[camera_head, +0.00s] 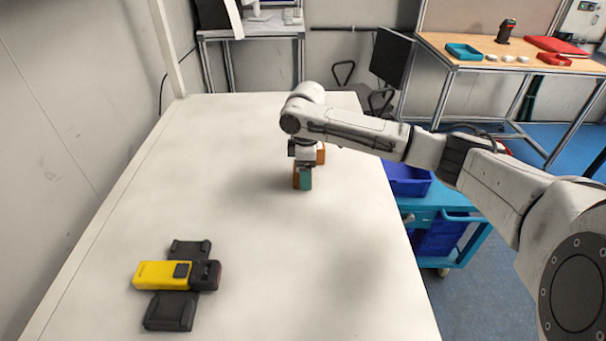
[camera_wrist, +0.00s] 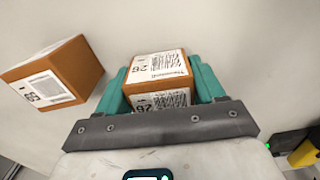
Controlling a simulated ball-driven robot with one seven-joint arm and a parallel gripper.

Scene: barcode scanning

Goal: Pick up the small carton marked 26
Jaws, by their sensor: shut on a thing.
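The small carton marked 26 (camera_wrist: 158,68) is orange-brown with white labels on two faces, in the middle of the wrist view. My gripper (camera_wrist: 163,88) is shut on it, with a teal finger on each side. I cannot tell whether the carton touches the table. A second carton, marked 69 (camera_wrist: 58,74), lies just left of my gripper in the wrist view, apart from it.
A yellow and black scanner (camera_head: 160,274) rests on a black holder (camera_head: 168,312) at the front left of the white table (camera_head: 240,240). A blue cart (camera_head: 440,205) stands right of the table. The table's middle and far left are clear.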

